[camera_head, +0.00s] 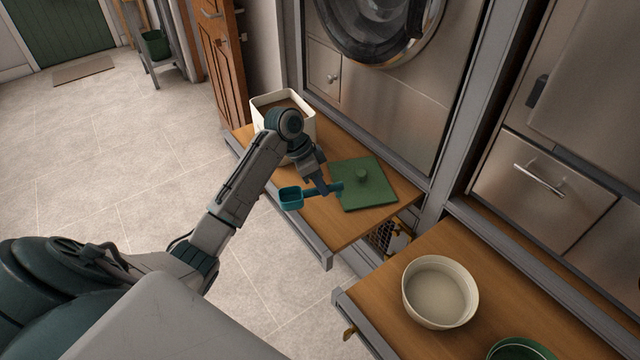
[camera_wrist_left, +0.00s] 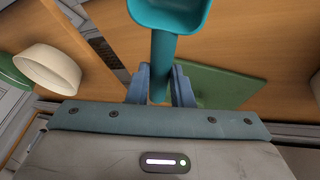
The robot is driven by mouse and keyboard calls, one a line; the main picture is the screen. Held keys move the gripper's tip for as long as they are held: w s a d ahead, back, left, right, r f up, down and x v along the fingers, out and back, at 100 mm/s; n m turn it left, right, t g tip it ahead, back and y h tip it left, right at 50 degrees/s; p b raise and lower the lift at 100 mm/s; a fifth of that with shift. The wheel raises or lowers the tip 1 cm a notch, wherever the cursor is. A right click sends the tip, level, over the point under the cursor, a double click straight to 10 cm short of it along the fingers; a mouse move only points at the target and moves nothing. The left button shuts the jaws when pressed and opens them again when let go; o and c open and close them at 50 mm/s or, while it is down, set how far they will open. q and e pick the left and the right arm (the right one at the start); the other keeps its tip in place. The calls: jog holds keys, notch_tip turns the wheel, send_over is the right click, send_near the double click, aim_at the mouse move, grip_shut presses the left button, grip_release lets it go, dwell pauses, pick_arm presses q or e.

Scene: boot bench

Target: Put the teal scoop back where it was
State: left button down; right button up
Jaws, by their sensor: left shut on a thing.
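The teal scoop (camera_head: 291,197) is in my left gripper (camera_head: 327,189), which is shut on its handle above the wooden bench top. The scoop's cup points left in the head view; the scoop (camera_wrist_left: 168,15) also shows at the top of the left wrist view, between the blue fingers of the gripper (camera_wrist_left: 161,84). A white bin (camera_head: 262,104) with brown contents stands open at the back left of the bench, partly hidden by my left arm. A green square lid (camera_head: 378,190) with a knob lies flat on the bench, right of the gripper. My right gripper is not in view.
A cream bowl (camera_head: 409,291) stands on a second wooden surface (camera_head: 376,318) at the lower right, beside a green bowl (camera_head: 519,349). A gap separates the two surfaces. Steel cabinet fronts (camera_head: 400,115) rise behind. Tiled floor (camera_head: 130,170) is clear at left.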

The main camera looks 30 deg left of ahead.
pick_arm(q)
jog(key=shift+w+a+f, duration=0.1)
jog(key=shift+w+a, duration=0.3)
jog(key=shift+w, duration=0.25)
jog(key=shift+w+a+f, duration=0.1)
jog(key=shift+w+a, duration=0.25)
jog(key=shift+w, duration=0.25)
notch_tip(320, 180, down, 3)
jog(key=shift+r+p, duration=0.15)
jog(key=shift+p, duration=0.4)
jog(key=shift+f, duration=0.4)
jog(key=c, duration=1.3)
grip_release()
jog(key=shift+b+v, duration=0.95)
jog(key=shift+v, duration=5.1)
